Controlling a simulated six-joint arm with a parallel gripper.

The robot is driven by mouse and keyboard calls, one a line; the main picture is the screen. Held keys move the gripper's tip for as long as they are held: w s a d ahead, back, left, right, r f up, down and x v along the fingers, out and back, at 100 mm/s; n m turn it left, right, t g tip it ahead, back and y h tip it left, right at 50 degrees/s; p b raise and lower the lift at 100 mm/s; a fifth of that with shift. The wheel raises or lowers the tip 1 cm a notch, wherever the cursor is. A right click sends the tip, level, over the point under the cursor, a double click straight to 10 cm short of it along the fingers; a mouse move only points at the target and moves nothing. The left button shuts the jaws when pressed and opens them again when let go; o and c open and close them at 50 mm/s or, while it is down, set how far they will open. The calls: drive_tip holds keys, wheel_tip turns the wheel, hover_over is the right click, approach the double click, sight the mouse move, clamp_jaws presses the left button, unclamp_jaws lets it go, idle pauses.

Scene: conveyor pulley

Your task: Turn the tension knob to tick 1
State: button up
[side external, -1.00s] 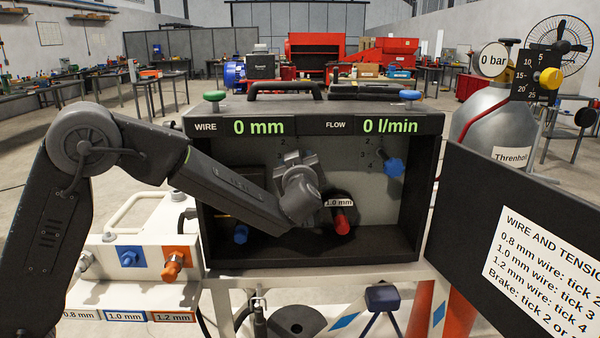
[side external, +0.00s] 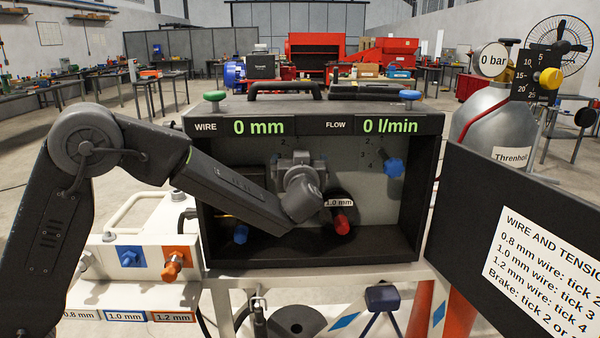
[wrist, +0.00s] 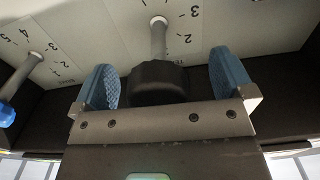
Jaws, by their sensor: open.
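In the wrist view a black knob (wrist: 158,82) on a grey shaft stands out from the pale panel. A number scale (wrist: 182,27) shows upside down beside the shaft. I take this to be the tension knob; no name is readable on it. My gripper (wrist: 165,78) is open, with one blue fingertip on each side of the knob and a visible gap on both sides. In the side external view my gripper (side external: 299,160) is inside the open box, in front of the panel, and hides the black knob, so its pointer reading cannot be told.
A blue knob (side external: 391,168) with its own scale is at the right of the panel. A red knob (side external: 342,224) by a 1.0 mm label and another blue knob (side external: 240,234) sit lower. The box's dark frame (side external: 428,200) surrounds the work. An open door (side external: 480,215) carries a text sheet.

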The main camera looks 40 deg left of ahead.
drive_tip(key=shift+d, duration=0.1)
drive_tip(key=v, duration=0.7)
drive_tip(key=shift+r, duration=0.1)
idle(0.5)
drive_tip(key=s+d+r+m+t+h, duration=0.2)
drive_tip(key=s+d+r+m+h, duration=0.35)
drive_tip(key=h, duration=0.85)
drive_tip(key=s+a+f+m+g, duration=0.1)
drive_tip(key=s+a+f+g, duration=0.2)
drive_tip(key=s, duration=0.9)
drive_tip(key=s+a+f+m+g+y, duration=0.1)
drive_tip(key=s+a+f+g, duration=0.3)
drive_tip(key=s, duration=0.8)
wheel_tip(320, 180, down, 3)
drive_tip(key=shift+s+f+m+g, duration=0.1)
drive_tip(key=shift+s+m+g, duration=0.4)
drive_tip(key=shift+g, duration=0.6)
